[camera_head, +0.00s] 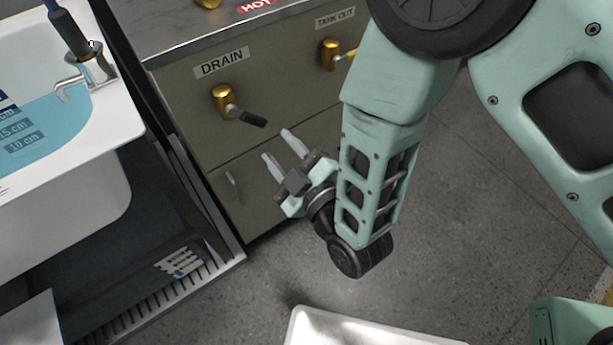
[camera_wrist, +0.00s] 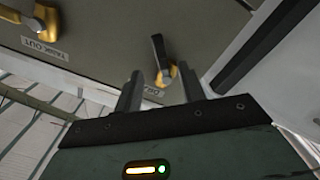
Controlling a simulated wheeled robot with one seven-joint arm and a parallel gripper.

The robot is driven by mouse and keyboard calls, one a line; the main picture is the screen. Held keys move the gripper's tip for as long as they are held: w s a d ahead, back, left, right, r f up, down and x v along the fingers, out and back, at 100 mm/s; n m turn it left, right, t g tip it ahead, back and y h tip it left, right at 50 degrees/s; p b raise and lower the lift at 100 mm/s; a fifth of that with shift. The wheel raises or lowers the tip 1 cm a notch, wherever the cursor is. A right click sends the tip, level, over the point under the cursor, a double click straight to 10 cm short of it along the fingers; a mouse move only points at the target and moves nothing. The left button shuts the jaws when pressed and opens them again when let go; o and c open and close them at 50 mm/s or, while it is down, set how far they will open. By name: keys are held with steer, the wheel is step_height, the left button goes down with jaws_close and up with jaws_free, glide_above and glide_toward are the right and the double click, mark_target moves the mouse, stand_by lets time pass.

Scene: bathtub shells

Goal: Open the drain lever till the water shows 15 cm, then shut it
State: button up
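The drain lever (camera_head: 252,118) has a dark handle on a brass valve, below the DRAIN label (camera_head: 222,62) on the cabinet front. In the head view the handle slants down to the right. My gripper (camera_head: 278,147) is open and empty, just below and right of the handle, apart from it. In the wrist view the lever (camera_wrist: 159,50) stands ahead, between the lines of the two fingers (camera_wrist: 161,90). The tub holds blue water (camera_head: 62,122). Its scale shows 15 cm (camera_head: 15,132) and 10 cm marks under the water; the exact level is hard to read.
The TANK OUT lever (camera_head: 332,54) is to the right on the same cabinet (camera_head: 190,88); a HOT label is on top. The white tub (camera_head: 85,205) stands at left on a dark frame. A white basin edge (camera_head: 370,328) is on the floor in front.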

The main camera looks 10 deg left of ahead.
steer(key=b+v, duration=0.2)
steer(key=v, duration=0.5)
steer(key=shift+s+d, duration=0.25)
steer(key=shift+w, duration=0.1)
